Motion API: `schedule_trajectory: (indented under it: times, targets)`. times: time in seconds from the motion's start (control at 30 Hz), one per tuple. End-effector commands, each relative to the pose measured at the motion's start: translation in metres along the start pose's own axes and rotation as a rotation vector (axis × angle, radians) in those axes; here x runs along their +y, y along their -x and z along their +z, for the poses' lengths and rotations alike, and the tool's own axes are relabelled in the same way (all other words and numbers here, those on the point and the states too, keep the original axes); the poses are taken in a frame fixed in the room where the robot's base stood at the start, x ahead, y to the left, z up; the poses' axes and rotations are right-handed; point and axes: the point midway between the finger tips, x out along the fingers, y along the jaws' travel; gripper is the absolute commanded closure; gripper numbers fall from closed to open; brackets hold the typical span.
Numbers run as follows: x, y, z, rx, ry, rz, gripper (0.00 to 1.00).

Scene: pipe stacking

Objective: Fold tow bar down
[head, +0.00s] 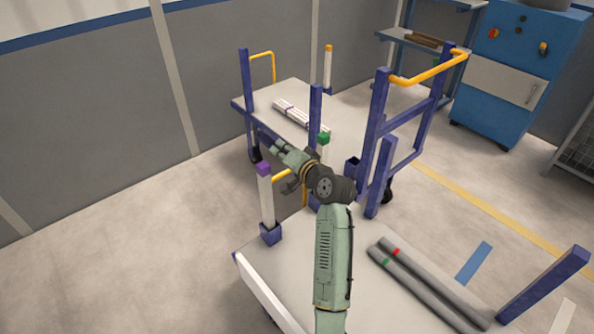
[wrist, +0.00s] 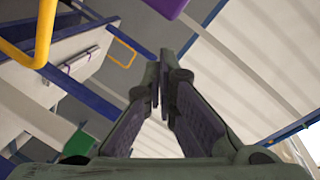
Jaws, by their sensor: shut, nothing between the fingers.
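A yellow bent bar (head: 287,176) shows between the two carts, partly hidden by my arm and a post; I take it for the tow bar and see it raised, not lying on the floor. A yellow bent bar (wrist: 44,35) also shows at the upper left of the wrist view, apart from my fingers; I cannot tell if it is the same one. My gripper (head: 272,143) is over the gap between the carts, beside the purple-capped and green-capped posts. Its fingers (wrist: 157,88) are shut together in the wrist view with nothing between them.
A purple-capped post (head: 266,195) and a green-capped post (head: 323,150) stand close to my wrist. The near cart bears two grey pipes (head: 430,290). The far cart bears white rods (head: 298,114). A yellow-topped blue frame (head: 378,140) stands at the right. Floor at the left is clear.

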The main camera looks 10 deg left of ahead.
Motion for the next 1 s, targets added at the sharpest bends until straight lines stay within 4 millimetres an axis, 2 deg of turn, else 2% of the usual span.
schedule_trajectory:
  times: [0.03, 0.1, 0.2, 0.3, 0.47, 0.73, 0.87, 1.0]
  targets:
    - [0.035, 0.016, -0.006, -0.028, -0.099, 0.048, 1.0]
    - [0.077, 0.035, -0.004, -0.069, -0.229, 0.093, 1.0]
    - [0.12, 0.062, 0.003, -0.112, -0.381, 0.13, 1.0]
    - [0.145, 0.081, 0.009, -0.138, -0.485, 0.146, 1.0]
    - [0.161, 0.094, 0.015, -0.157, -0.557, 0.152, 1.0]
    - [0.162, 0.095, 0.015, -0.158, -0.56, 0.152, 1.0]
    - [0.162, 0.092, 0.016, -0.159, -0.559, 0.152, 1.0]
    - [0.164, 0.077, 0.019, -0.159, -0.558, 0.152, 1.0]
